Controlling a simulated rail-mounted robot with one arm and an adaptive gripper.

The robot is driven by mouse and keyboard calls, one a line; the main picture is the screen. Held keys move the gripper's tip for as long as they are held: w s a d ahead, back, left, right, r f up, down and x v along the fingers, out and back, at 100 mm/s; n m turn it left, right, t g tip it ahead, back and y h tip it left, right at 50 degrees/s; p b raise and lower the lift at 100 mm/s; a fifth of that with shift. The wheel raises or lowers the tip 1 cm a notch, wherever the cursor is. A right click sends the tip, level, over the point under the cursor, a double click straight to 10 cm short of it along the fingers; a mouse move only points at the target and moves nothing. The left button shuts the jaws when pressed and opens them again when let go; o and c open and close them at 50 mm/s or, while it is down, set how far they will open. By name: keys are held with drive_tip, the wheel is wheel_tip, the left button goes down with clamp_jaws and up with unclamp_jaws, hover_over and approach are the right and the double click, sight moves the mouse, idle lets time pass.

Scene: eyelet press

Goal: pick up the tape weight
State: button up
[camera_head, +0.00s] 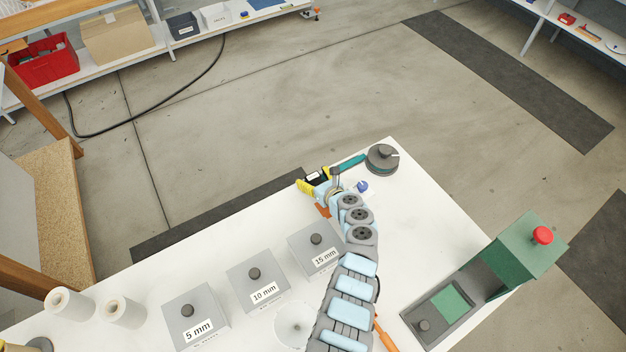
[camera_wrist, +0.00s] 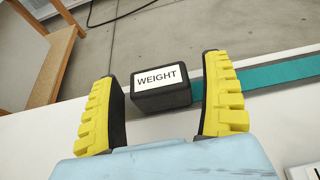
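The tape weight (camera_wrist: 160,84) is a black block with a white WEIGHT label, on the white table near its far edge. In the head view, the weight (camera_head: 317,177) is small and partly hidden by my gripper. My gripper (camera_wrist: 164,72) is open, its yellow-padded fingers on either side of the weight. A gap shows at the left finger; the right finger is very close to the block, and I cannot tell if it touches. Teal tape (camera_wrist: 277,73) runs rightward from the weight; it also shows in the head view (camera_head: 348,163).
A grey round dispenser (camera_head: 382,158) stands at the tape's far end. Grey boxes labelled 5 mm (camera_head: 192,312), 10 mm (camera_head: 257,278) and 15 mm (camera_head: 315,245) stand left of my arm. A green press (camera_head: 505,255) with a red button stands at right.

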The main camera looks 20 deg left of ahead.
sight(313, 176)
drive_tip(key=c, duration=1)
drive_tip(key=shift+c, duration=0.2)
wheel_tip(313, 176, up, 4)
drive_tip(key=p, duration=0.4)
drive_tip(key=s+d+r+p, duration=0.2)
drive_tip(key=s+r+p, duration=0.6)
drive_tip(key=s+p, duration=0.6)
drive_tip(key=shift+r+p, duration=0.4)
drive_tip(key=shift+p, duration=0.65)
